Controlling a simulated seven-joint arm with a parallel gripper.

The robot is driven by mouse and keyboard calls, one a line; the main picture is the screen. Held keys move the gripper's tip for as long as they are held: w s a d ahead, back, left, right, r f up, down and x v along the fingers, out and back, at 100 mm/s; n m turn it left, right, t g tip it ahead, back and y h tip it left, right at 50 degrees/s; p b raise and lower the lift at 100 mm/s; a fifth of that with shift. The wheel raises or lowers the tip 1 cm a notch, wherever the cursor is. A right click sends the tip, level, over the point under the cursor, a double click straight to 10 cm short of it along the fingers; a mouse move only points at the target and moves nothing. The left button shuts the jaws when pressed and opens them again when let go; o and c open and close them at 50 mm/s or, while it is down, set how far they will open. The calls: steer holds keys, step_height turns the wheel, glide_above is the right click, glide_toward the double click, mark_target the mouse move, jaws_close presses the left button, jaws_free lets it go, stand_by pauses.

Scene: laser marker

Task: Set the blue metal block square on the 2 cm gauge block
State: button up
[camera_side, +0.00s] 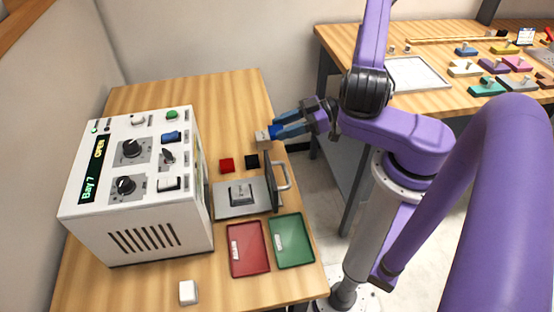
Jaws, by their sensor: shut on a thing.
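The blue metal block (274,131) is between the fingertips of my gripper (279,129), which is shut on it near the right edge of the bench. My fingers are also blue, so the block's outline is partly hidden. A pale grey block (262,139) stands on the bench just left of and below the blue block in the picture. It may be the gauge block; I cannot read a size on it. I cannot tell whether the blue block touches it. A white block (188,292) lies at the front of the bench.
A red block (227,165) and a black block (251,161) lie nearby. The laser marker (158,210) stands left, its door (273,187) open at right. Red (263,266) and green (293,252) trays lie in front.

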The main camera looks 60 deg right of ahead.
mark_target(285, 159)
steer(key=shift+f, duration=0.1)
steer(key=shift+f, duration=4.75)
steer(key=shift+f, duration=0.1)
steer(key=o, duration=1.1)
steer(key=shift+d, duration=0.1)
steer(key=v, duration=1.5)
steer(key=shift+s+d+f, duration=0.25)
steer(key=shift+s+f, duration=0.05)
steer(key=shift+s, duration=0.05)
steer(key=shift+o, duration=0.4)
steer(key=shift+v, duration=0.8)
